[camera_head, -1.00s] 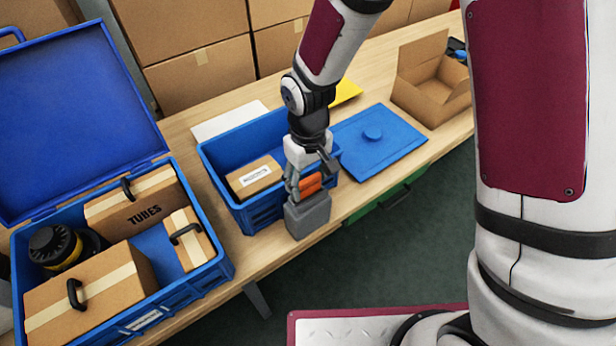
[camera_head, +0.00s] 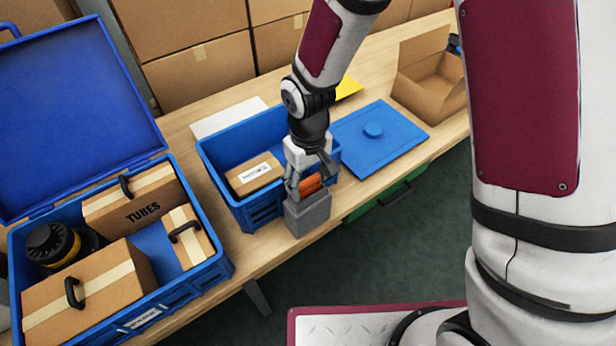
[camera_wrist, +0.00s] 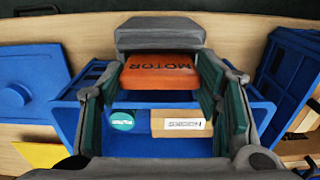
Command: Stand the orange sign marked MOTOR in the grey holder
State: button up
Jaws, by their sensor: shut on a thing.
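The orange sign (camera_head: 312,184) is between the fingers of my gripper (camera_head: 310,188), just above the grey holder (camera_head: 308,214). In the wrist view the word MOTOR shows on the orange sign (camera_wrist: 161,70), with my gripper (camera_wrist: 162,92) shut on it from both sides. The grey holder (camera_wrist: 160,36) lies at the sign's far edge there. The sign's lower edge is at the holder's top in the head view; I cannot tell how deep it sits, as the fingers and holder hide part of it.
A blue crate (camera_head: 262,216) stands right behind the holder with a small labelled box (camera_head: 254,175) in it. A blue lid (camera_head: 378,145) lies to the right. A large open blue case (camera_head: 205,281) stands at left. The holder is near the table's front edge.

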jog(key=shift+f, duration=0.45)
dwell(1.0)
jog(key=o, duration=1.7)
jog(key=shift+r, duration=0.1)
jog(key=shift+r+p, duration=1.8)
jog(key=shift+r, duration=1.65)
